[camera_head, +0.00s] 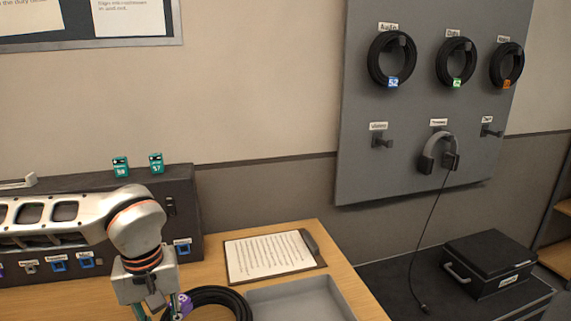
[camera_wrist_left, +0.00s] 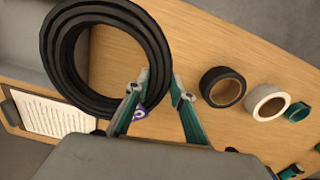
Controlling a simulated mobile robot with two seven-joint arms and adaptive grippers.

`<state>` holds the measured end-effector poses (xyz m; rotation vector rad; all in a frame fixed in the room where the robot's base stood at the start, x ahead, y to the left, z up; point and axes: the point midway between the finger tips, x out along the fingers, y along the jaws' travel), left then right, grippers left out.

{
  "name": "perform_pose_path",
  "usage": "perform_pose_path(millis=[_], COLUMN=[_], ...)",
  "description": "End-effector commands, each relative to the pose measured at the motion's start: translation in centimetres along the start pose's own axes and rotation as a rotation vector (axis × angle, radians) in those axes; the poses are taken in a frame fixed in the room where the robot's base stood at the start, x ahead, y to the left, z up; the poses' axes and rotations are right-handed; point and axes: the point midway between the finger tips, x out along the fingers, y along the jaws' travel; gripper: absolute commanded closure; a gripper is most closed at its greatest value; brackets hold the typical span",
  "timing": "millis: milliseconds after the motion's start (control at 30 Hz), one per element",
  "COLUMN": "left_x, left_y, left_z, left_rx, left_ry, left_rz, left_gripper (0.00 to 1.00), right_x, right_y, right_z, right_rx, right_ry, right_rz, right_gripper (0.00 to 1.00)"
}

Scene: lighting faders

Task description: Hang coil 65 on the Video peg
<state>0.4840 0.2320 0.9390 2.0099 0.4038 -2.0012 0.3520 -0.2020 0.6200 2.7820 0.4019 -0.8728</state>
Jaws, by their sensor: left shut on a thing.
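A black cable coil (camera_head: 222,293) with a purple tag (camera_head: 181,304) is at the bottom of the head view, by the desk's tray; the tag's number is too blurred to read surely. In the left wrist view the coil (camera_wrist_left: 62,50) is large and close. My left gripper (camera_wrist_left: 162,84) is shut on the coil's rim near the tag; its fingers (camera_head: 160,305) are partly cut off in the head view. Whether the coil touches the desk I cannot tell. The Video peg (camera_head: 382,142), under its label on the grey wall panel, is bare. My right gripper is not in view.
The panel (camera_head: 410,185) holds several black coils above, headphones (camera_head: 440,150) at lower middle and a bare peg (camera_head: 490,131) at right. A clipboard (camera_head: 270,256) and grey tray (camera_head: 300,300) lie on the desk. Tape rolls (camera_wrist_left: 222,87) show in the wrist view.

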Motion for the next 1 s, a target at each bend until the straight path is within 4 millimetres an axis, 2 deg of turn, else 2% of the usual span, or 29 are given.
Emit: perform_pose_path(millis=[200, 500, 767, 867, 1000], left_x=[1.0, 1.4, 1.3, 0.9, 0.0], left_y=[-1.0, -1.4, -1.2, -0.9, 0.0], left_z=[0.1, 0.1, 0.1, 0.0, -0.1], left_rx=[0.275, 0.398, 0.358, 0.269, 0.056], left_ry=[-0.003, -0.003, -0.002, -0.001, 0.002], left_rz=[0.003, 0.004, 0.004, 0.003, 0.003], left_gripper=[1.00, 1.00, 1.00, 1.00, 1.00], right_x=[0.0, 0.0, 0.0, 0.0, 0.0], right_y=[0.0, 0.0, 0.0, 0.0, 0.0], right_z=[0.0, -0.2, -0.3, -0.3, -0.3], right_rx=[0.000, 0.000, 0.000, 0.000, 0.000], right_ry=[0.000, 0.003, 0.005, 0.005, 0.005], right_rz=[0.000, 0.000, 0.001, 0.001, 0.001], right_gripper=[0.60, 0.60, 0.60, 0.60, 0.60])
